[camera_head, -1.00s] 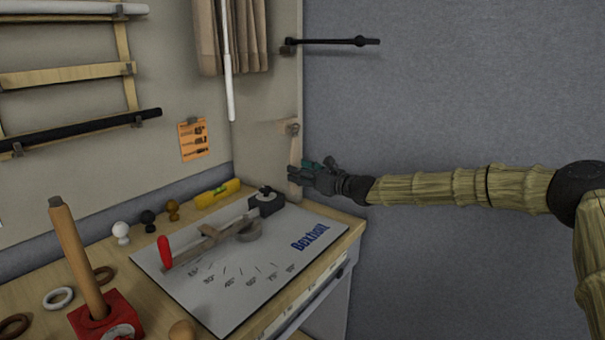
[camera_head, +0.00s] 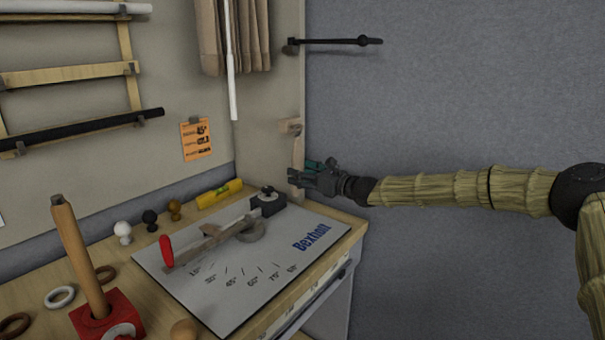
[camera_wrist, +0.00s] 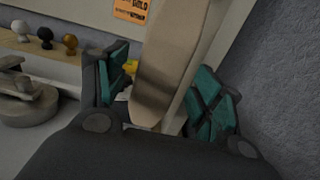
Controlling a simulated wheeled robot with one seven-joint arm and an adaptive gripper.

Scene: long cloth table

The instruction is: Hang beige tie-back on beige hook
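The beige hook (camera_head: 290,125) sticks out near the outer edge of the beige side panel. The beige tie-back (camera_head: 298,152) is a strip upright just below the hook; its top meets the hook area, but I cannot tell whether it is looped over it. My gripper (camera_head: 297,177) is at the strip's lower part, coming from the right, and covers some of it. In the wrist view the tie-back (camera_wrist: 170,55) runs between the two green-padded fingers, which stand apart with a visible gap on the left side. The gripper looks open around it.
A black rod holder (camera_head: 335,41) juts from the panel above. A beige curtain (camera_head: 245,35) and white wand (camera_head: 232,85) hang to the left. Below is a workbench with a grey board (camera_head: 225,290) and a yellow level (camera_head: 219,194).

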